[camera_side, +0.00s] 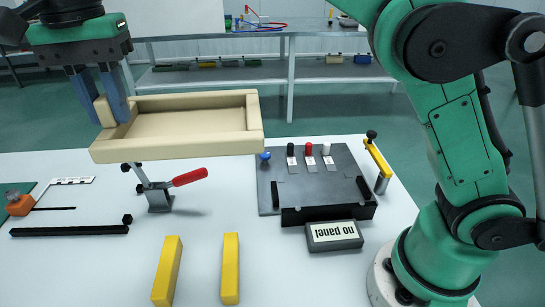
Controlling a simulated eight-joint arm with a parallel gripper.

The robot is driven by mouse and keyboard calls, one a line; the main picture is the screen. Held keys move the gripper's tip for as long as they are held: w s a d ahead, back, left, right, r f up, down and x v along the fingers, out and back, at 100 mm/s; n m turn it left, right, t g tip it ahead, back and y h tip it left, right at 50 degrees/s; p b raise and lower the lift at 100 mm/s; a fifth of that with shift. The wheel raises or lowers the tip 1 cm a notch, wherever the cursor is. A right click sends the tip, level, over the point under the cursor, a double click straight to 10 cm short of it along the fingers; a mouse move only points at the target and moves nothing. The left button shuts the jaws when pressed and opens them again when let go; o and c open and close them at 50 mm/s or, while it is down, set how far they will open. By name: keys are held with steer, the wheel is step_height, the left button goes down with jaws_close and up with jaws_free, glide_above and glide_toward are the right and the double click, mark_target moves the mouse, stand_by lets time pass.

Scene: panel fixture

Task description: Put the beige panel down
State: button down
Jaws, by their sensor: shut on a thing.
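The beige panel (185,146) is a shallow tray-like piece with raised rims, held in the air above the left part of the white table. My gripper (115,108) comes down from the upper left and is shut on the panel's left end, with its blue-grey fingers on that edge. The panel looks roughly level and is apart from the table. Two yellow bars (167,271) and (231,268) lie near the front of the table, below and in front of the panel.
A toggle clamp with a red handle (188,177) stands beneath the panel. A dark fixture plate (330,180) with knobs, a "no panel" display (334,235) and a yellow-handled clamp (378,158) are to the right. A black bar (70,230) lies left.

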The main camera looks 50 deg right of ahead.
steer(key=s+a+f, duration=0.1)
steer(key=a, duration=0.4)
steer(key=f, duration=1.9)
steer(key=shift+s+d+f, duration=0.25)
steer(key=shift+f, duration=0.05)
steer(key=shift+f, duration=0.2)
steer(key=c, duration=0.7)
jaws_free()
